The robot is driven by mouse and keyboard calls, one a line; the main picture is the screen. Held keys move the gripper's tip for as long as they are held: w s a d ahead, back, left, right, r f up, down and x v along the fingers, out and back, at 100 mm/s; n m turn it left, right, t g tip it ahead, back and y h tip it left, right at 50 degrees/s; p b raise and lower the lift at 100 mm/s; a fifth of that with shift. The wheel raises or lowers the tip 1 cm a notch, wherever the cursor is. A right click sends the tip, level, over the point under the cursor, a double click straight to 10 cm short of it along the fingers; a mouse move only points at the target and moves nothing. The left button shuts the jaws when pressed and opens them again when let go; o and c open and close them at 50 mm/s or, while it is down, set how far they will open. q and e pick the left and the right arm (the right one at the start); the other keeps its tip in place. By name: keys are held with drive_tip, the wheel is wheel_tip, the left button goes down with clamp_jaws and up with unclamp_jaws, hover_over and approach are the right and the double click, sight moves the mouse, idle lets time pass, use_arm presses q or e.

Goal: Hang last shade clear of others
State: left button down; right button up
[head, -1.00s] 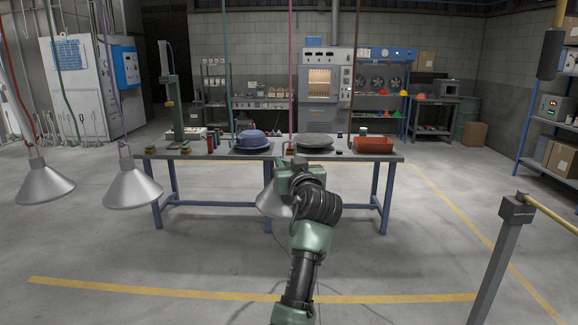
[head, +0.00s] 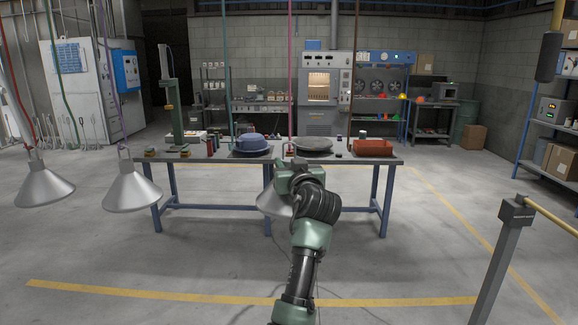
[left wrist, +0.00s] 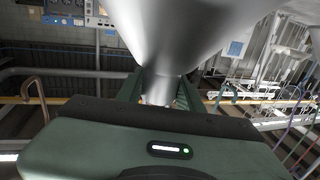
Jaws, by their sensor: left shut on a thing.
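A silver cone-shaped shade (head: 272,203) hangs below my left gripper (head: 285,170), partly hidden by my arm. In the left wrist view the gripper (left wrist: 160,92) is shut on the narrow neck of the shade (left wrist: 190,28). A pink cord (head: 291,80) comes down just behind the gripper, ending in a small hook near it. I cannot tell whether the shade touches the hook. Two other silver shades hang at the left: one far left (head: 43,188) and one beside it on a purple cord (head: 132,192). They hang apart from the held shade. My right gripper is not in view.
A green cord (head: 226,75) and a brown cord (head: 355,75) hang on either side of the pink one. A grey post (head: 497,255) stands right.

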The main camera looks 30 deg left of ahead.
use_arm(q)
drive_tip(key=shift+x, duration=1)
drive_tip(key=shift+w+d, duration=0.15)
drive_tip(key=shift+w, duration=0.05)
drive_tip(key=shift+w+a+b, duration=0.3)
drive_tip(key=shift+w+a, duration=0.05)
drive_tip(key=shift+w, duration=0.3)
drive_tip(key=shift+w+a+b, duration=0.25)
drive_tip(key=shift+w+a, duration=0.15)
drive_tip(key=shift+w, duration=0.2)
drive_tip(key=shift+f+b, duration=1.15)
drive_tip(key=shift+f, duration=0.2)
drive_tip(key=c, duration=0.8)
unclamp_jaws()
drive_tip(key=shift+c, duration=0.2)
drive_tip(key=shift+d, duration=0.1)
